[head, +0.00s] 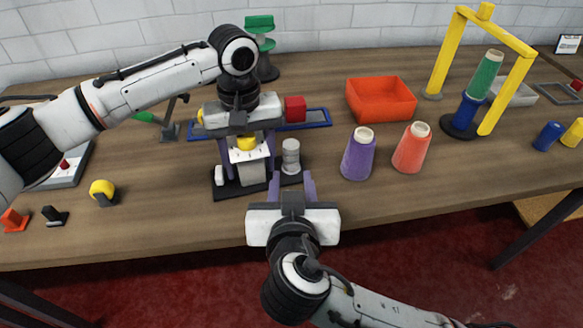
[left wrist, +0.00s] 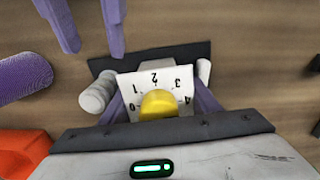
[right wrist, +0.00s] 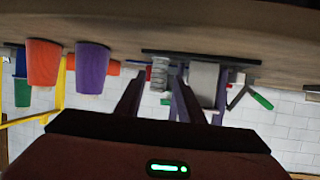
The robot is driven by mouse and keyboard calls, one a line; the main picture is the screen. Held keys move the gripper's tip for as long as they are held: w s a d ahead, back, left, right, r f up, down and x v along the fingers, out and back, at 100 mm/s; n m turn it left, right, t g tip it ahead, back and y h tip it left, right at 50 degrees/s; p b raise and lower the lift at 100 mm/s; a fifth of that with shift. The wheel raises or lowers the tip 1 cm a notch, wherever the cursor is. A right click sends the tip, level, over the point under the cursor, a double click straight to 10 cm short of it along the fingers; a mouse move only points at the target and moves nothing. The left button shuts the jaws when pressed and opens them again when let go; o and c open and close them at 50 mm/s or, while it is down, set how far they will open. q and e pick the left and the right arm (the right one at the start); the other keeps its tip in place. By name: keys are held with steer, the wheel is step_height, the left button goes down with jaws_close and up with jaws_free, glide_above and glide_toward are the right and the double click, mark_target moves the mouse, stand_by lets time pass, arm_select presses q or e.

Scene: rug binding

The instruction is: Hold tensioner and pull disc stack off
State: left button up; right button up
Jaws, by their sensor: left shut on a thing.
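The tensioner (head: 252,172) stands on a black base and has a white numbered dial plate (left wrist: 155,84) and a yellow knob (left wrist: 158,104). My left gripper (head: 245,158) reaches down from above and is shut on the tensioner's body, one purple finger on each side of the dial. The grey ribbed disc stack (head: 290,157) stands upright on the right part of the base; it also shows in the right wrist view (right wrist: 160,74). My right gripper (head: 291,186) is open and empty in front of the stack, which appears between its fingers but beyond their tips.
A purple cone (head: 358,155) and an orange cone (head: 411,148) stand to the right of the stack. An orange bin (head: 380,99) and a yellow frame (head: 446,55) are further back. A blue-edged tray (head: 318,118) lies behind the tensioner. The table front between is clear.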

mark_target(291, 164)
steer(key=x, duration=0.7)
steer(key=shift+w, duration=0.2)
steer(key=shift+c, duration=0.3)
steer(key=c, duration=0.8)
steer(key=shift+r, duration=0.1)
steer(key=shift+r, duration=4.1)
